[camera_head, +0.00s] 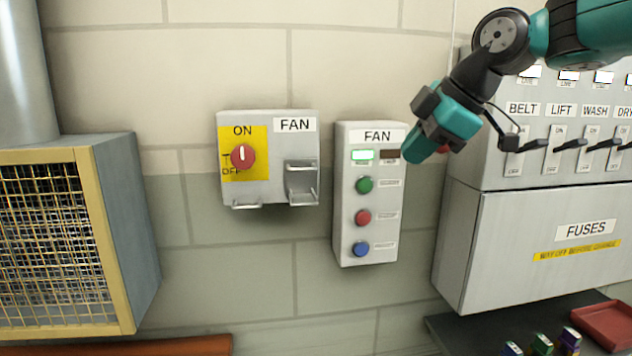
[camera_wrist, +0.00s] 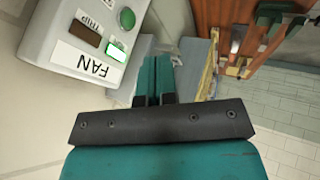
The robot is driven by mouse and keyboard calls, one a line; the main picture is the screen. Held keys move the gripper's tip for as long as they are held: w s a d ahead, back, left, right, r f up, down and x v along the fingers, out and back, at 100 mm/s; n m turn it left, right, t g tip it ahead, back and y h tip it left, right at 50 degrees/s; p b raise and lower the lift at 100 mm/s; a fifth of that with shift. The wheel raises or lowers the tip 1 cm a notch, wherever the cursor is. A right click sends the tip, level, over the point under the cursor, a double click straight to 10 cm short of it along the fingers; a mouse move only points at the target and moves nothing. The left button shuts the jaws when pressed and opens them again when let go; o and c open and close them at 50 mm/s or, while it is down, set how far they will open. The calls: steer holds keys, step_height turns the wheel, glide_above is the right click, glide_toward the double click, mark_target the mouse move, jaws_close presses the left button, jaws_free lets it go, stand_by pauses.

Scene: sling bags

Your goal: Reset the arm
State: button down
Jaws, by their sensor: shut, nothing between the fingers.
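My gripper (camera_head: 412,153) is teal and black and hangs from my arm at the upper right of the head view. Its fingers point down and left, just in front of the upper right corner of the FAN button box (camera_head: 349,222). In the wrist view the two teal fingers (camera_wrist: 153,68) lie together with nothing between them. The FAN button box also shows upside down at the upper left of the wrist view (camera_wrist: 75,37). I cannot tell whether the gripper touches the box. A red part (camera_head: 443,149) behind the gripper is mostly hidden.
A FAN switch box (camera_head: 262,188) with a red knob at ON is left of the button box. A lever panel (camera_head: 480,165) above a FUSES box (camera_head: 480,240) stands at right. A caged fan housing (camera_head: 130,220) is at left. A red tray (camera_head: 605,325) sits on a dark shelf.

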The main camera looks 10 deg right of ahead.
steer(key=s+a+f+m+g, duration=0.1)
steer(key=s+a+f+m, duration=0.1)
steer(key=s+f, duration=0.3)
steer(key=s+a+f+m+g, duration=0.2)
steer(key=s+f, duration=0.4)
steer(key=s, duration=0.5)
steer(key=s+a+f+m+g, duration=0.2)
steer(key=s+a+f+m, duration=0.2)
steer(key=s, duration=0.4)
step_height(320, 180, down, 2)
steer(key=shift+s+f+m+h, duration=0.1)
steer(key=shift+s+m+h, duration=0.2)
steer(key=shift+m, duration=0.5)
